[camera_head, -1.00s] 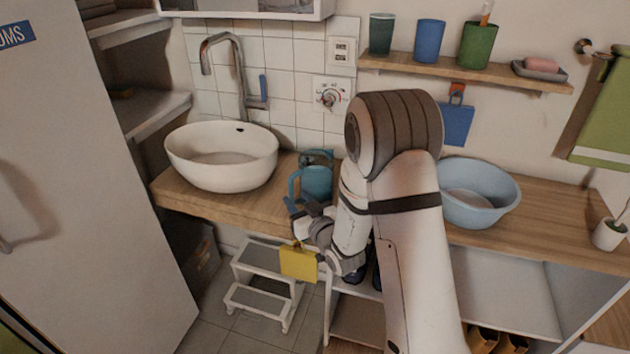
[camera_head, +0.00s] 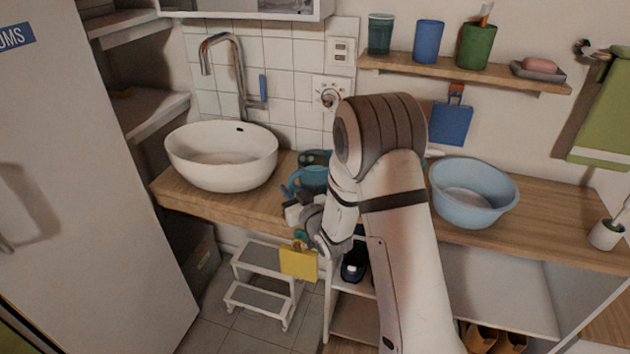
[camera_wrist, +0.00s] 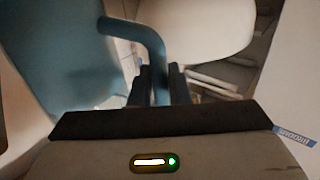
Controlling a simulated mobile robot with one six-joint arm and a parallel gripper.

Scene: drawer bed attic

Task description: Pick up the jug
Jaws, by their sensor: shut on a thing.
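The jug (camera_head: 314,178) is teal-blue with a loop handle. In the head view it is at the counter, right of the white basin, partly hidden by my arm. In the wrist view the jug's body (camera_wrist: 50,50) fills the upper left, and its handle (camera_wrist: 150,42) runs down between my fingers. My gripper (camera_wrist: 160,84) is shut on the handle. In the head view my gripper (camera_head: 296,204) is at the counter's front edge, just in front of the jug. I cannot tell whether the jug's base touches the counter.
A white basin (camera_head: 220,158) with a tall faucet (camera_head: 240,75) stands left of the jug. A blue tub (camera_head: 473,193) sits on the counter to the right. A step stool (camera_head: 262,285) stands below. A white door (camera_head: 90,200) is at the left. A shelf (camera_head: 465,76) holds cups above.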

